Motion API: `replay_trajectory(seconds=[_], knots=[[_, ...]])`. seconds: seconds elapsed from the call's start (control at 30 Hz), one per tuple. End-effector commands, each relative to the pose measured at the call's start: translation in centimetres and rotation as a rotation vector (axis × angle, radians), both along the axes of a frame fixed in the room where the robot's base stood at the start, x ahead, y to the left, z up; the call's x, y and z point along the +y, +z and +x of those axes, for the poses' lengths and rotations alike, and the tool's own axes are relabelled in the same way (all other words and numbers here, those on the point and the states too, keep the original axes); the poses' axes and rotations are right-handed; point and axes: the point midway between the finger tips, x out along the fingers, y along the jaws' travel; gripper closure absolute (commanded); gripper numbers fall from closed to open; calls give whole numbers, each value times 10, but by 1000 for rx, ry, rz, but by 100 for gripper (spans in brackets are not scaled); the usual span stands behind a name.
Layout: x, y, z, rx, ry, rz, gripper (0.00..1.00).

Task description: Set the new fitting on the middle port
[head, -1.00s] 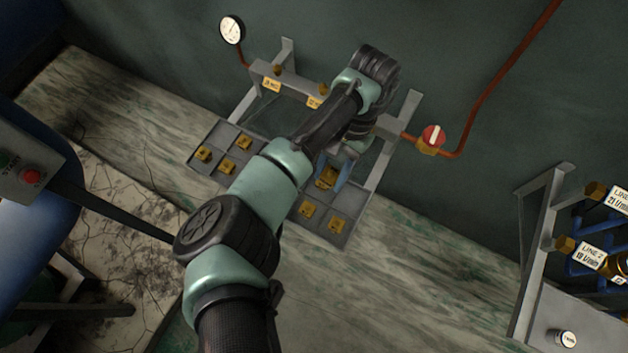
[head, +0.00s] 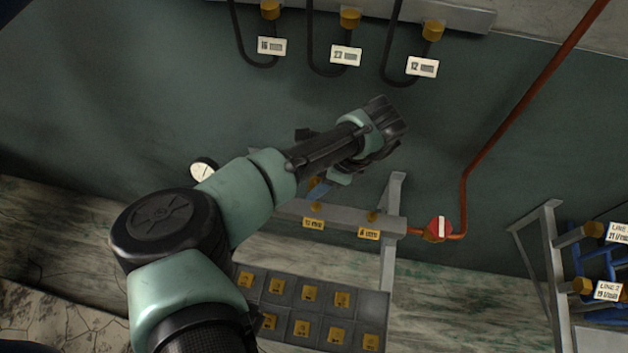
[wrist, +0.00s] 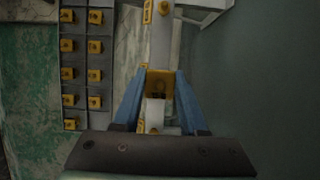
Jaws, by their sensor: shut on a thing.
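My gripper (head: 318,190) is over the grey port rail, near the middle port (head: 315,208), which has a yellow label. In the wrist view, the gripper's blue fingers (wrist: 160,98) are shut on a square brass fitting (wrist: 161,82). In the head view the held fitting (head: 314,184) is partly hidden by the gripper. It appears above the middle port; I cannot tell whether they touch. The right port (head: 372,216) stands clear. The left port is hidden behind my arm.
A dark tray (head: 378,305) with several brass fittings lies below the rail. A red-handled valve (head: 438,228) and red pipe are at the right, a gauge (head: 204,170) at the left. Labelled hoses hang from an upper wall rail (head: 465,18). A line rack (head: 556,262) stands right.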

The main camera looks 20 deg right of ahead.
Motion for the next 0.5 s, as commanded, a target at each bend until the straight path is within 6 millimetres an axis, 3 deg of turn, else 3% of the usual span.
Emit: replay_trajectory(seconds=[0.5], knots=[[0, -49, 1, -2, 2, 2, 100]])
